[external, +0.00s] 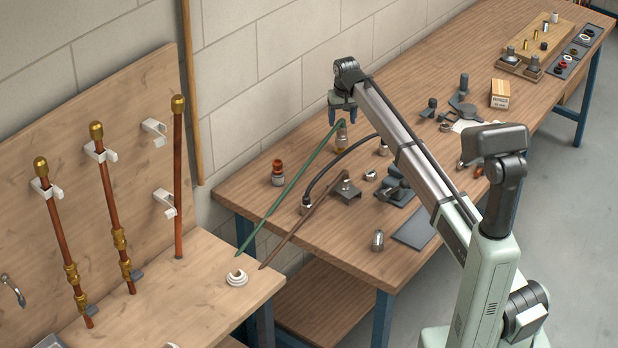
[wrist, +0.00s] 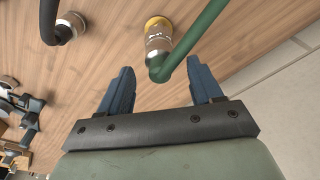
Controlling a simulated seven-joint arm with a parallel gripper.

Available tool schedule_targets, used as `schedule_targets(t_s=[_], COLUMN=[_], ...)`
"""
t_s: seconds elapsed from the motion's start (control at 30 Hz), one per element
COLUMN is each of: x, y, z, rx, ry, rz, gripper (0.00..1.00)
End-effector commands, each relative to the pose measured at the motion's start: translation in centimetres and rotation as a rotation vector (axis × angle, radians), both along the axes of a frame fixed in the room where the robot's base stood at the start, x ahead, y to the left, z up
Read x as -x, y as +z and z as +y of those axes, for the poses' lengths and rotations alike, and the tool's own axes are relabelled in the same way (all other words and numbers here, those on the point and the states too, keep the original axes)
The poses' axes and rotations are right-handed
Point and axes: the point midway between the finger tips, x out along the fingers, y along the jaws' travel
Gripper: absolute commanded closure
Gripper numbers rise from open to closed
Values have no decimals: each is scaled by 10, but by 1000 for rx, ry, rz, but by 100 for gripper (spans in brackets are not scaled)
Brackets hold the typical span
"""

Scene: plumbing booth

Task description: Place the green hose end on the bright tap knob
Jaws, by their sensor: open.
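The green hose (external: 285,192) stretches from the near wooden board up to the long bench, where its upper end lies at a silver and yellow cylindrical fitting (external: 341,142). In the wrist view the hose end (wrist: 160,70) shows in front of the fitting (wrist: 158,38), between my fingertips in the picture. My gripper (external: 342,117) points down just above that end; it is open, and its two blue fingers (wrist: 161,72) stand apart with the hose not clamped.
A black hose (external: 335,168) and a brown hose (external: 305,222) lie beside the green one. A red-brown fitting (external: 278,172) stands to the left. Copper pipes (external: 112,210) rise along the wooden panel. Dark clamps and a grey mat (external: 415,228) lie on the bench's right side.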

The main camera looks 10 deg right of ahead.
Motion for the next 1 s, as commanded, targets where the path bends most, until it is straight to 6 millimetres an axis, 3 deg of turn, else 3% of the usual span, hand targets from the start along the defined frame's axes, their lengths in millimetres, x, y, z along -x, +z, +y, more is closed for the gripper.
schedule_targets(t_s=[0.23,0.5,1.0], x=[5,9,10], y=[48,80,86], z=[0,-1,-2], rx=[0,0,1], ry=[0,0,-2], rz=[-1,0,-1], gripper=[35,35,35])
